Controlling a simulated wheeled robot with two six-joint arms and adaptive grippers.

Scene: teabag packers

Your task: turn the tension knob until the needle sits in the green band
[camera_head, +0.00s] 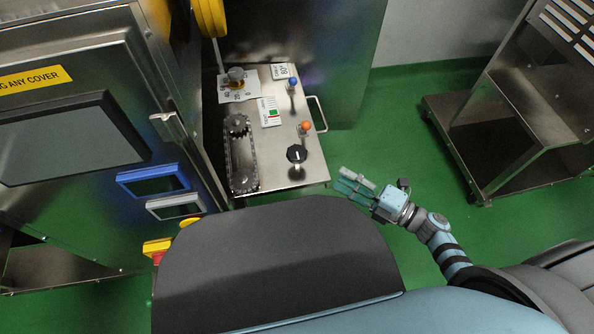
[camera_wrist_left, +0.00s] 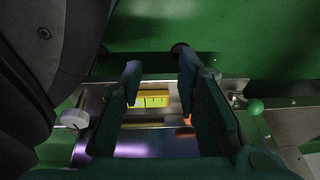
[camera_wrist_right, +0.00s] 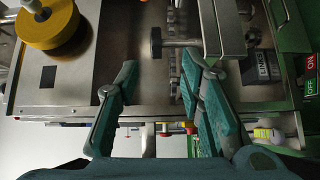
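A black knob with a white mark (camera_head: 296,154) stands near the front right of the steel panel (camera_head: 275,165) in the head view. A white gauge card with a green patch (camera_head: 272,112) is behind it, left of centre; its needle is too small to make out. My right gripper (camera_head: 342,180) is off the panel's front right corner, apart from the knob. Its fingers are spread and empty in the right wrist view (camera_wrist_right: 160,80). My left gripper is outside the head view; in the left wrist view (camera_wrist_left: 160,75) its fingers are spread and empty.
An orange-topped lever (camera_head: 305,127) and blue-topped lever (camera_head: 292,83) stand behind the knob. A chain (camera_head: 240,160) runs along the panel's left. A handle (camera_head: 318,113) sticks out right. A steel cart (camera_head: 500,130) stands far right, with open green floor (camera_head: 400,130) between.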

